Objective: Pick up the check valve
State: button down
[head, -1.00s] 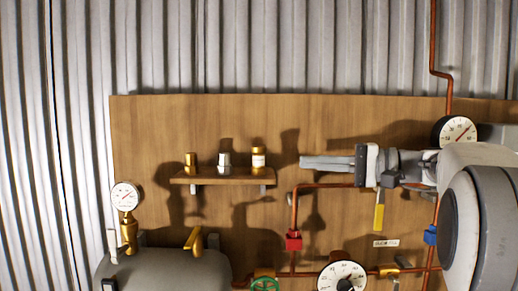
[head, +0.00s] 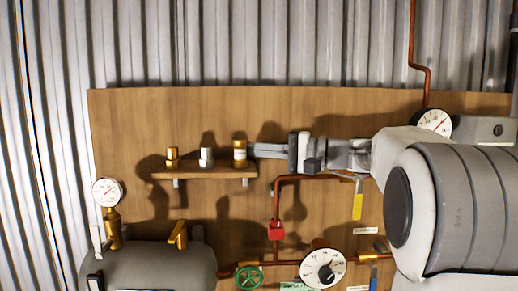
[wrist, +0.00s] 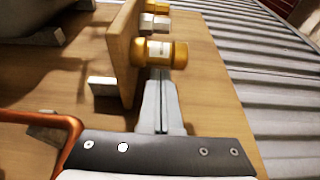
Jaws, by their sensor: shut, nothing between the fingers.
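Three small fittings stand upright on a wooden shelf (head: 215,174): a brass one (head: 172,157) at the left, a silver one (head: 206,157) in the middle, and a brass one with a white band (head: 240,153) at the right. I cannot tell for certain which is the check valve. My gripper (head: 257,150) is shut and empty, its fingertips just right of the banded fitting. In the wrist view, my shut fingers (wrist: 161,78) point at the banded brass fitting (wrist: 160,53), close to it; contact is unclear. The silver fitting (wrist: 155,24) shows behind it.
Copper piping (head: 300,179) with a red fitting (head: 276,231) runs just below my gripper. A yellow lever (head: 357,205) hangs below my wrist. A grey tank (head: 150,268) and gauge (head: 107,192) are at lower left. The board above the shelf is clear.

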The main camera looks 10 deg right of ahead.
aim_at(255, 168)
jog(key=shift+s+f+b, duration=0.15)
jog(key=shift+s+b, duration=0.25)
jog(key=shift+b, duration=0.1)
jog(key=shift+s+a+b, duration=0.25)
jog(key=shift+s+b, duration=0.45)
jog(key=shift+s, duration=0.4)
jog(key=shift+d, duration=0.15)
